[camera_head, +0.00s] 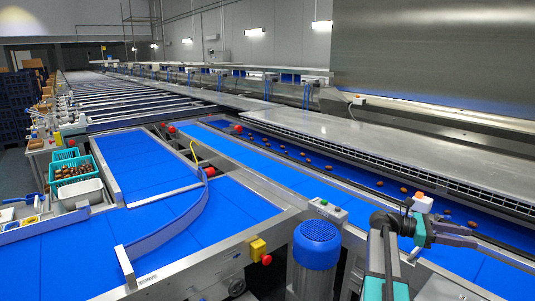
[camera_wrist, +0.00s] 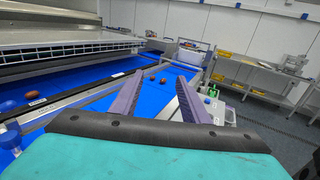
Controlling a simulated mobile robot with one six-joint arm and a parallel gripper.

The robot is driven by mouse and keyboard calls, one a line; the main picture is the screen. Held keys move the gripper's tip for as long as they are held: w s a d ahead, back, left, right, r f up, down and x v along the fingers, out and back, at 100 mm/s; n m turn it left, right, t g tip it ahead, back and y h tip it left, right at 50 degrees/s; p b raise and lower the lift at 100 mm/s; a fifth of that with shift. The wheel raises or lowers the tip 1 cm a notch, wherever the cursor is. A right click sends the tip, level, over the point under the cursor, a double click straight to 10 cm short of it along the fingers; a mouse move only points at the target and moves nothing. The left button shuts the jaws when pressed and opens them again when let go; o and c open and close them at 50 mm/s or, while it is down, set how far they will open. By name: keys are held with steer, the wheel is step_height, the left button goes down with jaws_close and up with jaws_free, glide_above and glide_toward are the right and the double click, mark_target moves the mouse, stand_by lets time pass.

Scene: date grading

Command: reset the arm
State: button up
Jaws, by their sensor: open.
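My arm rises at the lower right of the head view, with its teal and black wrist over the blue sorting belt. My gripper (camera_head: 474,236) points to the right there. In the wrist view my gripper (camera_wrist: 159,78) shows two purple fingers, spread apart with nothing held between them. Several brown dates lie spaced along the dark-edged blue belt (camera_head: 345,177) in the head view.
A blue motor (camera_head: 317,245) stands left of my arm. A small box with an orange button (camera_head: 422,202) sits close behind my wrist. A teal crate of dates (camera_head: 72,172) and a white tub (camera_head: 80,193) stand at the left. Metal shelving (camera_wrist: 258,82) stands right in the wrist view.

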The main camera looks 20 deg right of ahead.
steer(key=w+a+f+n+t+h+b, duration=0.1)
steer(key=w+a+f+n+t, duration=0.1)
steer(key=w+a+f, duration=0.45)
steer(key=w+a+f+n+t+h+b, duration=0.1)
steer(key=w+a+f+n+b, duration=0.2)
steer(key=f, duration=0.7)
steer(key=w+a+f+n+t+y+b, duration=0.1)
steer(key=a+f+t, duration=0.1)
steer(key=a+f, duration=0.8)
steer(key=a+f+n+t+y+b, duration=0.15)
steer(key=a+f, duration=0.55)
steer(key=f, duration=0.7)
steer(key=s+a+f+m+y+b, duration=0.1)
steer(key=s+a+f+y, duration=0.1)
steer(key=s+a+f, duration=0.35)
steer(key=s+a+f+m+y, duration=0.2)
steer(key=s+a+f, duration=0.1)
steer(key=a+f, duration=0.55)
steer(key=s+a+f+m+y+b, duration=0.1)
steer(key=s+a+f+y, duration=0.1)
steer(key=s+a+f, duration=0.4)
steer(key=s+a+f+m+y, duration=0.3)
steer(key=a+m, duration=0.3)
steer(key=a, duration=0.2)
steer(key=s+a+f+m+y, duration=0.3)
steer(key=a+f+m, duration=0.1)
steer(key=a+m, duration=0.3)
steer(key=shift+a+f+y+b, duration=0.3)
steer(key=shift+a+f+y, duration=0.05)
steer(key=shift+a, duration=0.35)
